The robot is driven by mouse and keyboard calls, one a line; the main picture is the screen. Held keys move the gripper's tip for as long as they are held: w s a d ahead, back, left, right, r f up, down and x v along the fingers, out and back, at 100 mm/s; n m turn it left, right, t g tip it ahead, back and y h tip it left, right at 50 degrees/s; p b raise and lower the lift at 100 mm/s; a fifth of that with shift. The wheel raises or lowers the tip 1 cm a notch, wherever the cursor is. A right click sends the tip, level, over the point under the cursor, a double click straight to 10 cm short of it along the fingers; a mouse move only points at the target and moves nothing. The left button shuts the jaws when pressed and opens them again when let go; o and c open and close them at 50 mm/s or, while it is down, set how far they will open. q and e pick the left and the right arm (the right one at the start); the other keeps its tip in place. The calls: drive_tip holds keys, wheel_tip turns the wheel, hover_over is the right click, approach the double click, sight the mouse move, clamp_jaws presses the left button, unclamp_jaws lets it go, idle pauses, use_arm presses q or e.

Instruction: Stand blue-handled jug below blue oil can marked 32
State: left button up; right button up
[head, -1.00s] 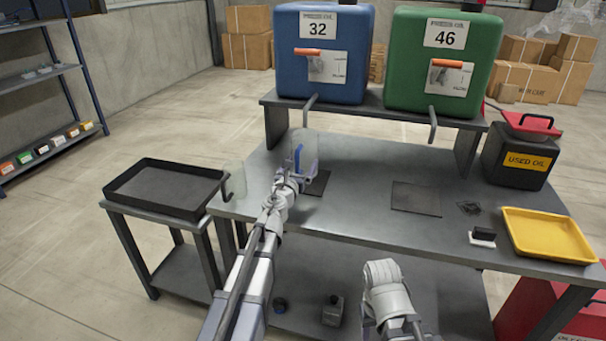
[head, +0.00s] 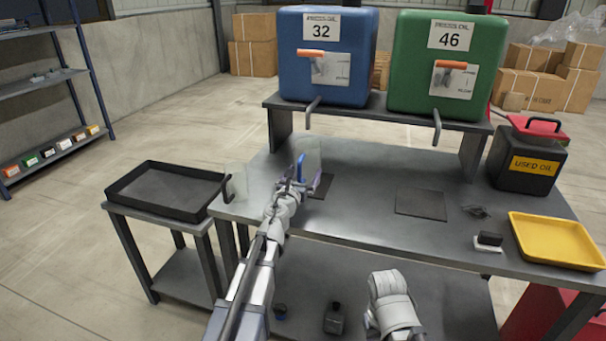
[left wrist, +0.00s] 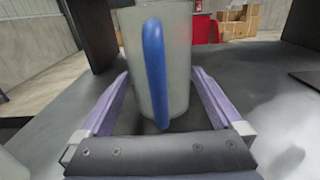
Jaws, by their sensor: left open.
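The blue-handled jug (head: 311,155) is translucent and stands upright on the bench, at the dark square mat (head: 322,186) below the spout of the blue oil can marked 32 (head: 326,60). In the left wrist view the jug (left wrist: 178,60) has its blue handle facing me. My left gripper (head: 291,188) is on the near side of the jug. Its fingers (left wrist: 160,95) are open, one on each side of the handle and lower jug, with a gap visible at the left. The jug's base is partly hidden by the gripper.
A green can marked 46 (head: 445,62) stands on the same shelf (head: 395,112). A second jug with a black handle (head: 238,182) is at the bench's left edge beside a black tray (head: 165,190). A yellow tray (head: 556,240) and a used-oil container (head: 527,158) are at right.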

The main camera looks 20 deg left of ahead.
use_arm(q)
drive_tip(key=shift+s+r, duration=0.1)
drive_tip(key=shift+r, duration=0.1)
drive_tip(key=s, duration=1.2)
drive_tip(key=shift+a, duration=0.2)
drive_tip(key=shift+w, duration=0.1)
